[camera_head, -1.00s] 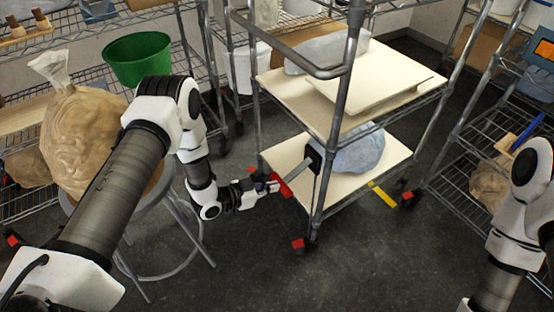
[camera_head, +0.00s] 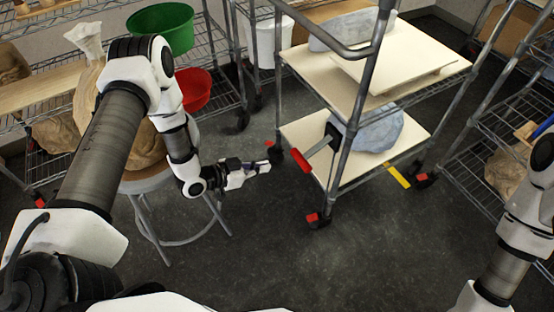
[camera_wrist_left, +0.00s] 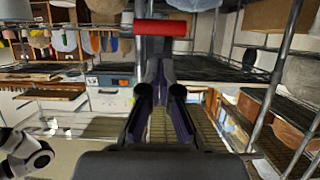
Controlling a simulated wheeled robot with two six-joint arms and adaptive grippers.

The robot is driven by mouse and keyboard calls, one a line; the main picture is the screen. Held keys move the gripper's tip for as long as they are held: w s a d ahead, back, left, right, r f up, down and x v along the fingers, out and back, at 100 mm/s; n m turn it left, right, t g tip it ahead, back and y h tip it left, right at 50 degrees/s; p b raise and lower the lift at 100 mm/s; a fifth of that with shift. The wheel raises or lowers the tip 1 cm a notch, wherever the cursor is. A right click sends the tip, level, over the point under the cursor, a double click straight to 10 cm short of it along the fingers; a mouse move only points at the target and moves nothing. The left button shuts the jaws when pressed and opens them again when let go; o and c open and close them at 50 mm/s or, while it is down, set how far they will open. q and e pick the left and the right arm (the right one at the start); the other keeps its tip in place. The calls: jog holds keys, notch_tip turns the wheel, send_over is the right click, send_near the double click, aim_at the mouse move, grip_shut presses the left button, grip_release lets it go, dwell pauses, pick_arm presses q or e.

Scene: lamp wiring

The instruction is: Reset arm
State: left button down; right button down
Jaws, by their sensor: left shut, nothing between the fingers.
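My left gripper (camera_head: 267,166) is shut and empty, held low between the stool and the wheeled cart. A red handle (camera_head: 300,160) on a grey bar sticks out from the cart's lower shelf, just right of the gripper and apart from it. In the left wrist view my gripper's fingers (camera_wrist_left: 161,68) point ahead. The red handle (camera_wrist_left: 165,27) shows beyond them, near the top of that view. Only links of my right arm show at the right edge; its gripper is out of view.
The wheeled cart (camera_head: 395,97) stands right of my left gripper, with a blue-grey lump (camera_head: 375,130) on its lower shelf. A stool (camera_head: 147,182) with a tan bag (camera_head: 86,84) is left. Wire racks line both sides. Dark floor (camera_head: 260,240) in front is clear.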

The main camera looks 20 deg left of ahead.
pick_arm(q)
jog(key=shift+v, duration=1.1)
jog(key=shift+f, duration=0.15)
jog(key=shift+s, duration=0.1)
jog(key=s+d+r+g+p, duration=0.3)
jog(key=s+d+r+p, duration=0.3)
jog(key=p, duration=0.3)
jog(key=s+a+f+n+g+y, duration=0.1)
jog(key=s+n+g+y, duration=0.3)
jog(key=s, duration=0.5)
jog(key=s+a+f+n+g+y+p, duration=0.1)
jog(key=s+a+n+g+y, duration=0.2)
jog(key=s, duration=0.7)
jog(key=shift+s+a+n+g+y+p, duration=0.3)
jog(key=shift+s+a+n+g+y, duration=0.1)
jog(key=shift+a+n+y, duration=0.25)
